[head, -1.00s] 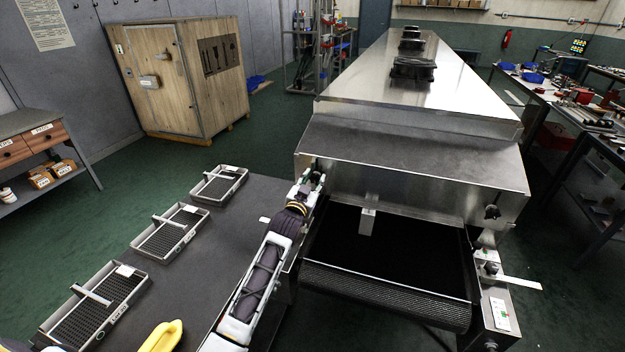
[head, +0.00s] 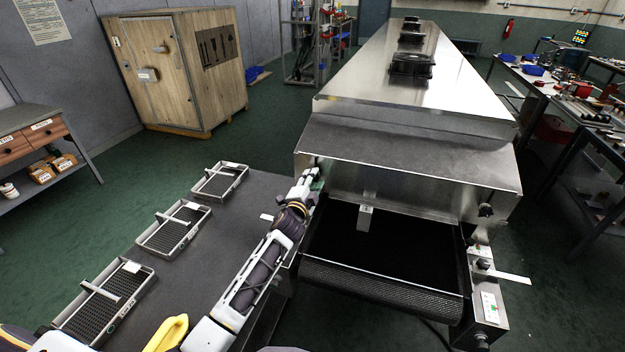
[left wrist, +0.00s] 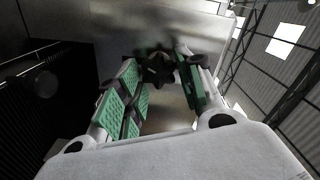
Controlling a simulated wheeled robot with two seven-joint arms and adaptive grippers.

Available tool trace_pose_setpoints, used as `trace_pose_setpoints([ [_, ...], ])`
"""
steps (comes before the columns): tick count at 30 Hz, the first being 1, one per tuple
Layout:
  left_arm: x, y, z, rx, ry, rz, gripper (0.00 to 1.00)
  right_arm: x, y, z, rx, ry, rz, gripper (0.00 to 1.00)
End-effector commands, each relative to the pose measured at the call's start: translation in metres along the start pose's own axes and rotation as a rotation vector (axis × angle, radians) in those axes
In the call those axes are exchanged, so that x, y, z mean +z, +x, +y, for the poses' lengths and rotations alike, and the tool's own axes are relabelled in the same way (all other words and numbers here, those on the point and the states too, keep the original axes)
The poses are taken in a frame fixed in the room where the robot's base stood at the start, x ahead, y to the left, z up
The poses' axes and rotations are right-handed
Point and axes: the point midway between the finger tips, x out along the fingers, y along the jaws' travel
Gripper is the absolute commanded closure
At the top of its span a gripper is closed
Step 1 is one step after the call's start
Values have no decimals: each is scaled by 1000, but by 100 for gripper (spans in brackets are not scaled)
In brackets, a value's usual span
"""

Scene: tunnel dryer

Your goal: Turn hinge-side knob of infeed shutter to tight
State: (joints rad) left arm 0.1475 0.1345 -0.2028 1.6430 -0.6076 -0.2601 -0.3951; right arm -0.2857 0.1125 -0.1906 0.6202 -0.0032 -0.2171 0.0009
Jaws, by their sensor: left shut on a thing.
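The infeed shutter is the steel front (head: 410,190) of the long dryer, above the dark belt mouth. My left gripper (head: 315,182) is at the left end of this front, with its green finger pads showing. In the left wrist view, the fingers of this gripper (left wrist: 160,74) are on either side of a dark lobed knob (left wrist: 155,66), shut on it. In the head view the gripper mostly hides this knob. A second dark knob (head: 487,210) is at the right end of the front. I cannot read the knob's tightness. My right gripper is not in view.
The belt (head: 385,290) runs out below the front. A flat pale bar (head: 510,276) sticks out at the right. Green floor is clear beyond the table.

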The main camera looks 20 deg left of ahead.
Motion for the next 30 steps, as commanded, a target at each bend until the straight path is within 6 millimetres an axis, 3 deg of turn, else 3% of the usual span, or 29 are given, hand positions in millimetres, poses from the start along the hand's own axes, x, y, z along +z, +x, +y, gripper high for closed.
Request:
trace_pose_setpoints([
  [7,-1,0,1,1,235,2,87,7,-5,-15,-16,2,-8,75],
  [30,1,0,3,1,948,1,87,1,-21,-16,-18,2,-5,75],
])
